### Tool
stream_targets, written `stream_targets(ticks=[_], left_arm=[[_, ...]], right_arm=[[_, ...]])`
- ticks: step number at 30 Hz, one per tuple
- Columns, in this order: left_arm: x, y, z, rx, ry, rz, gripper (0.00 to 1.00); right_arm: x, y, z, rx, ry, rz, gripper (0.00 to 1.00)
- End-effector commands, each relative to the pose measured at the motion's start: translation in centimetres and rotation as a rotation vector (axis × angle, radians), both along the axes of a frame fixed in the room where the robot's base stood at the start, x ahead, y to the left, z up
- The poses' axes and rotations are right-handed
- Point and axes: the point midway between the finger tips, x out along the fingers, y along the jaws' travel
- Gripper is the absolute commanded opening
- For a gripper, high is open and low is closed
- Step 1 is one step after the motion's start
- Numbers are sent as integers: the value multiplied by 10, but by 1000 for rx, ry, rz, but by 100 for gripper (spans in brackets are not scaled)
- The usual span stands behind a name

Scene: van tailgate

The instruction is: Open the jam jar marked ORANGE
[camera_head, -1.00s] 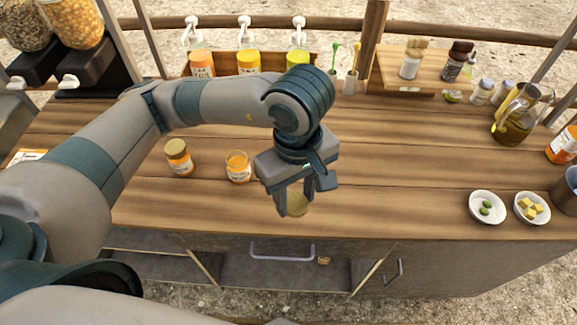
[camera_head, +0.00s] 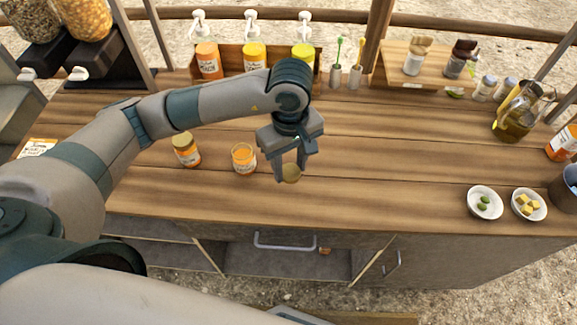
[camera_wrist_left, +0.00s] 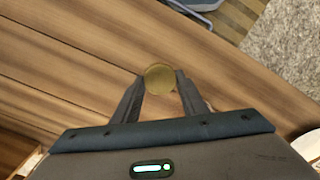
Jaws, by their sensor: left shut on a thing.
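My left gripper (camera_head: 284,170) is shut on a round gold lid (camera_head: 291,174). It holds the lid near the counter, right of the open jar; I cannot tell whether the lid touches the wood. The lid also shows between the fingertips in the left wrist view (camera_wrist_left: 160,79). The open glass jar (camera_head: 244,160) holds orange jam, has no lid on and stands upright. A second jam jar (camera_head: 187,151) with a gold lid on stands to its left. The small label words are too blurred to read. My right gripper is not in view.
The wooden counter (camera_head: 390,165) is clear right of my gripper. Two white bowls (camera_head: 485,203) (camera_head: 528,205) stand at the right front, near a glass pitcher (camera_head: 518,118). Pump bottles (camera_head: 254,60) line the back. A drawer handle (camera_head: 284,246) is below the front edge.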

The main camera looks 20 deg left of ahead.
Motion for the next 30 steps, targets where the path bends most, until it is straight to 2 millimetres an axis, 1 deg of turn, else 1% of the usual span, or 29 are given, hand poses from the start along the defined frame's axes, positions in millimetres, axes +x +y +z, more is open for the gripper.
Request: stream_targets(ticks=[1,6,15,19,25,27,30], left_arm=[[6,4,-2,0,4,5,12],[17,10,-11,-1,1,2,12],[19,10,-13,-1,-1,0,12],[18,10,-16,-1,2,1,12],[17,10,-37,0,4,2,12],[17,10,-45,-1,3,1,12],[18,10,-52,-1,2,0,12]], right_arm=[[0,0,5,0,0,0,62],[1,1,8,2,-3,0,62],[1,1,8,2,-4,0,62],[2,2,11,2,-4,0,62],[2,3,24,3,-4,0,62],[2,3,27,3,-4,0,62],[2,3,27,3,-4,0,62]])
